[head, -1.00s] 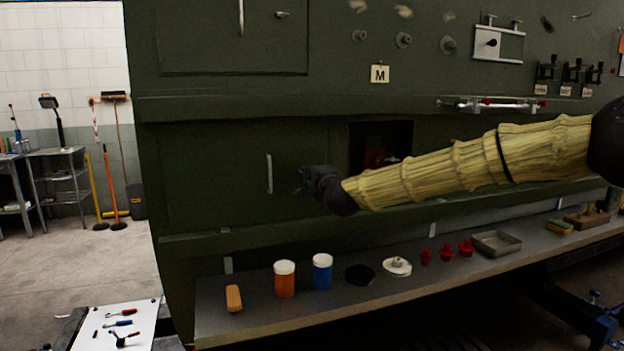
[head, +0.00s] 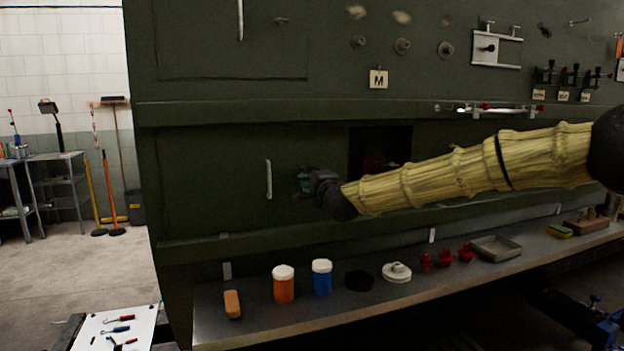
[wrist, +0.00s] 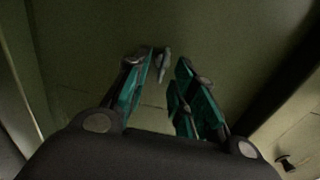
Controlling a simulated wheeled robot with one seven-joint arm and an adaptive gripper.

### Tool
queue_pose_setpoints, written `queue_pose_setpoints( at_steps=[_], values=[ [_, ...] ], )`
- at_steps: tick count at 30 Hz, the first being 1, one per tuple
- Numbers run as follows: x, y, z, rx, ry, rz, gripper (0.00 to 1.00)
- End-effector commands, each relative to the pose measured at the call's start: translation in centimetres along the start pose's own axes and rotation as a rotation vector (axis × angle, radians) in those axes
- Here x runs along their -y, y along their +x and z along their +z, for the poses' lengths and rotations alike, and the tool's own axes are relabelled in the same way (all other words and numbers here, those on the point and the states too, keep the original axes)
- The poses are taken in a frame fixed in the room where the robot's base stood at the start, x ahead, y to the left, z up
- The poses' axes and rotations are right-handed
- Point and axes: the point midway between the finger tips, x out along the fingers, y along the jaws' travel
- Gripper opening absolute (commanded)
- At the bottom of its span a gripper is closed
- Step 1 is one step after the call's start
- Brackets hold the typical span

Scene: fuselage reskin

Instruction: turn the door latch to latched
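My gripper (head: 303,181) is at the lower green door, just right of its pale vertical handle (head: 268,179). Its teal fingers point at the panel. In the wrist view the two fingers of my gripper (wrist: 170,72) stand apart, with a gap between them.
A dark square opening (head: 399,146) lies right of the gripper, behind my arm. Below, a grey shelf (head: 232,333) carries an orange jar (head: 284,286), a blue jar (head: 321,279) and red parts. A ledge (head: 200,112) juts out above the door.

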Motion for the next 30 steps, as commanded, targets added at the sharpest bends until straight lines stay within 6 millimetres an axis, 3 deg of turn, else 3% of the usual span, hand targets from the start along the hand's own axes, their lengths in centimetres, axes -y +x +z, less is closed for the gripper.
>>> queue_pose_setpoints(
  at_steps=[8, 21, 30],
  values=[
    [0.0, -2.4, 0.0, 0.001, 0.0, 0.0, 0.26],
    [0.1, -10.0, -0.1, 0.0, 0.001, 0.0, 0.26],
    [0.0, -11.9, -0.1, -0.001, 0.0, 0.0, 0.26]
  ],
)
